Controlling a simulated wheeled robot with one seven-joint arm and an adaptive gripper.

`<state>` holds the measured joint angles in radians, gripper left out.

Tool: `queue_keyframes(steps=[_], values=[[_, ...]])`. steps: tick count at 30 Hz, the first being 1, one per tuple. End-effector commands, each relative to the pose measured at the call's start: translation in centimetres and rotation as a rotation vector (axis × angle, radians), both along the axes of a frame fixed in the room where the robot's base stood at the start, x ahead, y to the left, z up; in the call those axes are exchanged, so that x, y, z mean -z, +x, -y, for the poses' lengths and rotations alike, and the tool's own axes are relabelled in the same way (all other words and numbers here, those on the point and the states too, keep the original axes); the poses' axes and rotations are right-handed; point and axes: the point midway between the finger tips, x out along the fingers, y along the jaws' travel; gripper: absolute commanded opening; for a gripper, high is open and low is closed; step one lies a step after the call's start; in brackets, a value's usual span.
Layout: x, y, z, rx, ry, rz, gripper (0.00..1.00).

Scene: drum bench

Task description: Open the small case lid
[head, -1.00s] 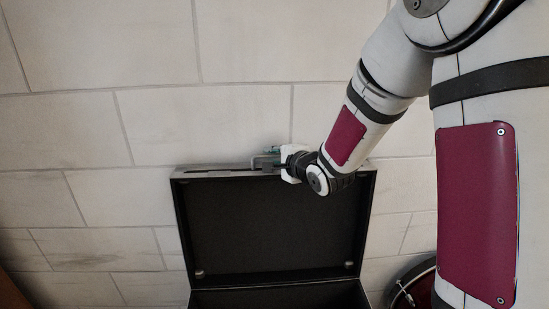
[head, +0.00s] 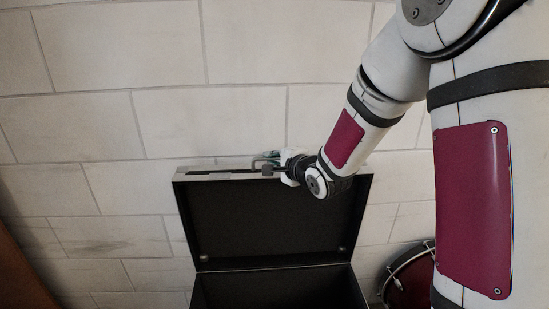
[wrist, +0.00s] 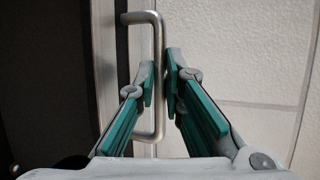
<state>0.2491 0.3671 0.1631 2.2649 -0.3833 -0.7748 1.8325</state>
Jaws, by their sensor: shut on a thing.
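The small case is black with a pale metal edge, and its lid (head: 270,225) stands raised in the head view, with the dark inside showing. The case body (head: 280,288) shows below it, cut off by the picture's bottom edge. A metal bar handle (wrist: 158,75) is on the lid's edge in the wrist view; it also shows in the head view (head: 262,162). My gripper (wrist: 160,85) is shut on the handle, its green-padded fingers on either side of the bar. In the head view my wrist partly hides the fingers at the lid's top edge.
A pale block wall (head: 250,60) stands behind the case. A red drum (head: 412,280) with a dark rim is at the lower right, close to the case. A brown surface (head: 20,270) shows at the lower left.

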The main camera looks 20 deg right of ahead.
Motion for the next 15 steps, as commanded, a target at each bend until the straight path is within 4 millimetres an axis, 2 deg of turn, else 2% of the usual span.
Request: queue_keyframes(steps=[9,10,11,15], values=[[0.7,-0.21,0.05,0.0,-0.002,-0.016,0.0],[0.72,-0.22,0.05,0.0,-0.002,-0.017,0.12],[0.74,-0.23,0.05,0.0,-0.002,-0.017,0.18],[0.64,-0.2,0.05,0.0,-0.002,-0.015,0.18]])
